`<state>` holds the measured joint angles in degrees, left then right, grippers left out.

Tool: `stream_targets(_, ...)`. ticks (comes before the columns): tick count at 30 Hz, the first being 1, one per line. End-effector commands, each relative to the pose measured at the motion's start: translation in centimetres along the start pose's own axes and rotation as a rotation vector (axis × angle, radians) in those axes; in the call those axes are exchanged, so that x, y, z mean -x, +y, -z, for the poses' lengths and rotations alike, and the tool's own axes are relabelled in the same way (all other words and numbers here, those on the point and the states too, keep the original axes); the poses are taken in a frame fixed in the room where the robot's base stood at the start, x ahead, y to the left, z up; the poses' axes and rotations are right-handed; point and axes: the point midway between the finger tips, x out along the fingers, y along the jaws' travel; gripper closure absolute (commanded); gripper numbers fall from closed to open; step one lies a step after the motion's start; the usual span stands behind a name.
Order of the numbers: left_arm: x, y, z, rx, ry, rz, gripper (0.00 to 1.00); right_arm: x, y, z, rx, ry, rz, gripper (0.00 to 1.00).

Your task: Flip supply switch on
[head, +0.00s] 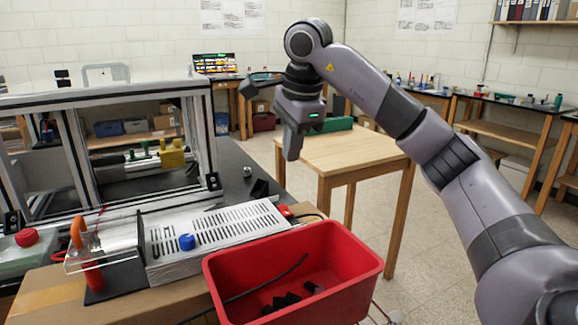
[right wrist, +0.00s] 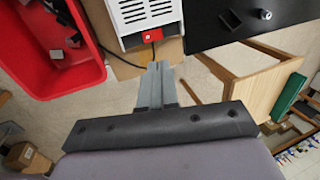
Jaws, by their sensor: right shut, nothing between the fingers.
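The supply is a light metal box with a slotted top (head: 222,228), lying on the bench beside the frame. A red switch piece (head: 286,211) sits at its right end; in the right wrist view the red switch (right wrist: 151,36) shows on the end face, with a dark cable beside it. Which way the rocker is tipped is too small to tell. My right gripper (head: 292,157) is shut and empty, pointing down above and beyond that end. In the right wrist view its fingertips (right wrist: 160,66) appear just below the switch, apart from it. My left gripper is not in view.
A red bin (head: 350,272) with dark parts and a cable stands in front of the supply. The aluminium extrusion frame (head: 110,98) rises behind it. A blue knob (head: 187,242) sits on the supply. A wooden table (head: 340,152) stands beyond the bench; open floor lies right.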

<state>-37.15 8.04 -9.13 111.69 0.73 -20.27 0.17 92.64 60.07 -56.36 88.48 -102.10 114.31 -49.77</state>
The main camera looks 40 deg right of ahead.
Motion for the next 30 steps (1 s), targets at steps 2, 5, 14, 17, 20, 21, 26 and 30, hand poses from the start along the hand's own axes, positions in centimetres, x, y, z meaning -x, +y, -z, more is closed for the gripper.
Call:
stream_targets(2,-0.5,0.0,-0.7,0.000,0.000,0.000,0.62,-1.8,0.2,0.0,0.000,0.002,-0.004,1.00)
stream_targets(5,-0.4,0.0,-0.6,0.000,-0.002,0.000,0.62,-3.8,0.1,0.1,0.000,0.003,-0.005,1.00)
stream_targets(14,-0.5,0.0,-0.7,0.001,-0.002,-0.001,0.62,-9.7,0.1,0.1,0.001,0.002,-0.003,1.00)
stream_targets(17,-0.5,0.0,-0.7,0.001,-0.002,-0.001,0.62,-11.1,0.1,0.1,0.001,0.002,-0.003,1.00)
stream_targets(20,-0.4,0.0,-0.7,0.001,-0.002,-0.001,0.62,-12.0,0.1,0.1,0.000,0.001,-0.001,1.00)
stream_targets(21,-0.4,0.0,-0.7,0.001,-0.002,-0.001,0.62,-12.2,0.1,0.1,0.000,0.001,-0.001,1.00)
stream_targets(26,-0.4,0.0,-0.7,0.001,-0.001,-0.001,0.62,-12.6,0.0,0.1,0.000,0.001,0.000,1.00)
stream_targets(30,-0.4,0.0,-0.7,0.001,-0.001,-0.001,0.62,-12.6,0.0,0.0,0.000,0.001,0.000,1.00)
